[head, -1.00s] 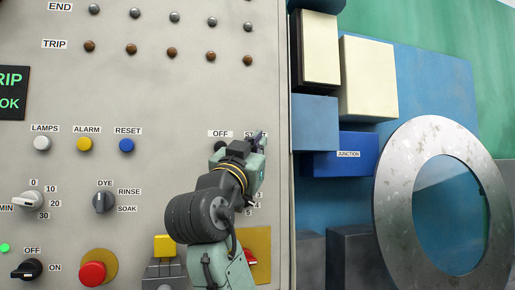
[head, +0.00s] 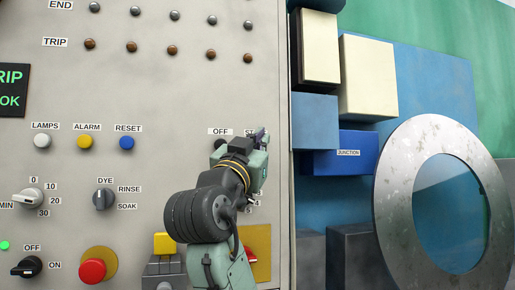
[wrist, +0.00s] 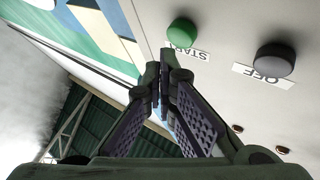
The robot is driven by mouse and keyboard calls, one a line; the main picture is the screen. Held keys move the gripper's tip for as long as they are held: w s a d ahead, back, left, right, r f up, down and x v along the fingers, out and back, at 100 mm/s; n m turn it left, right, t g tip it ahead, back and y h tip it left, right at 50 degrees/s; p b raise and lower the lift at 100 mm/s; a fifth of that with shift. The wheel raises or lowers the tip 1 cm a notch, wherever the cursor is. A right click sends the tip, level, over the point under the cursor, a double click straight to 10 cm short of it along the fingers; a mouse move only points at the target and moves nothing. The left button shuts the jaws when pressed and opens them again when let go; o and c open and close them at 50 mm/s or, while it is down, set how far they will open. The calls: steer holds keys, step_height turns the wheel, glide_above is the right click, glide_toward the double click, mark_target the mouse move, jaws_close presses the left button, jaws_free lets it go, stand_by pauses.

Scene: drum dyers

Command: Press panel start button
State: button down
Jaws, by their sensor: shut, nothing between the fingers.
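The green start button (wrist: 182,33) shows in the wrist view on the pale panel, beside its START label (wrist: 188,50). In the head view my arm hides this button, and only part of its label shows. My gripper (wrist: 160,75) is shut and empty. In the wrist view its fingertips sit just below the start button in the picture; I cannot tell whether they touch the panel. In the head view my gripper (head: 260,137) is in front of the START label. The dark OFF button (wrist: 275,58) is to the right of the start button in the wrist view.
The panel (head: 150,100) also carries a blue reset button (head: 127,143), a yellow alarm button (head: 85,142), a dye knob (head: 104,199) and a red mushroom button (head: 93,271). Blue boxes and a round metal ring (head: 400,190) stand right of the panel's edge.

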steer(key=shift+s+d+b, duration=0.25)
steer(key=shift+s, duration=0.55)
steer(key=shift+s+d+b, duration=0.25)
steer(key=shift+s, duration=0.55)
steer(key=shift+s+d+b, duration=0.25)
steer(key=shift+s, duration=0.55)
